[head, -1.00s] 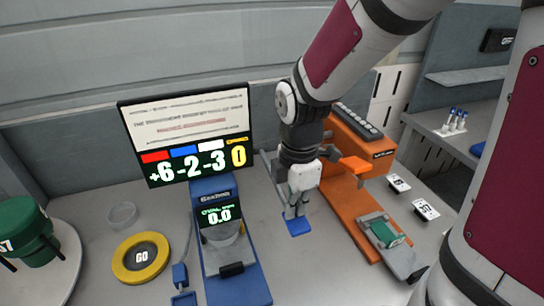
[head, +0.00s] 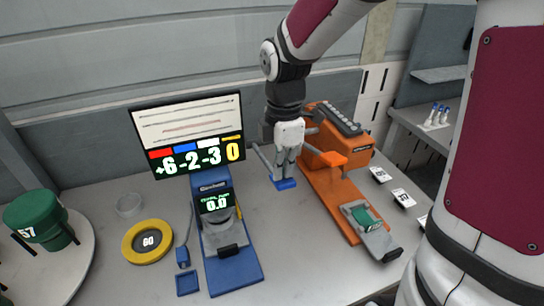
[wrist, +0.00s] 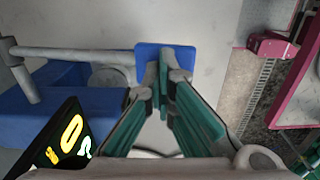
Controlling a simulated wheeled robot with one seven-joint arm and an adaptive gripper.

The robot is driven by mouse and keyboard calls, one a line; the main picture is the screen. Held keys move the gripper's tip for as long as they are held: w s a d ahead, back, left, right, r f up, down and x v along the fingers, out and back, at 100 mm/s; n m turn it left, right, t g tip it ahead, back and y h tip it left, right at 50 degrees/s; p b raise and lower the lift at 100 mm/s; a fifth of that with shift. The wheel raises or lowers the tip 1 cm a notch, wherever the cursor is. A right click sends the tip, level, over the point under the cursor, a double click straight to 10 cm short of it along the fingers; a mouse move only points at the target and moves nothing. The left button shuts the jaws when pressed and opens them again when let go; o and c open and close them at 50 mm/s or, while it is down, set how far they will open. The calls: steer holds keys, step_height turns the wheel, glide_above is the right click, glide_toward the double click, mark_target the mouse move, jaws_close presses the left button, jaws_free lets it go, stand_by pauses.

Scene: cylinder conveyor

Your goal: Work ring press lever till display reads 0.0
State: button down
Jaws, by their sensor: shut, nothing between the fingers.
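The ring press appears to be the blue machine (head: 235,270) with a small display (head: 216,203) in its head, which reads 0.0 in green. A grey bar lever ends in a flat blue pad (head: 286,184) to the right of the press. The wrist view shows the grey bar (wrist: 75,52) running from a post at left to the blue pad (wrist: 190,55). My gripper (head: 285,174) points down at the pad; its fingers are shut with nothing held. In the wrist view the fingertips (wrist: 163,75) overlap the pad; I cannot tell whether they press on it.
A monitor (head: 190,128) behind the press shows +6, -2, -3, 0. An orange machine (head: 335,200) holding a green piece (head: 364,218) stands close at right. A yellow ring (head: 148,241) and clear dish (head: 130,204) lie left. A green cylinder (head: 40,222) stands on a round plate.

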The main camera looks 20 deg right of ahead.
steer(key=shift+r+p, duration=1.65)
steer(key=shift+r, duration=1.95)
steer(key=shift+r, duration=0.1)
steer(key=s+r+m+t+b, duration=0.2)
steer(key=s+m, duration=0.4)
steer(key=m, duration=0.3)
steer(key=s+r+m+t+b, duration=0.2)
steer(key=s+m+t+b, duration=0.1)
steer(key=s+m, duration=0.4)
steer(key=shift+s+r+m+t+b, duration=0.15)
steer(key=shift+r+m+t+b, duration=0.25)
steer(key=shift+m, duration=0.6)
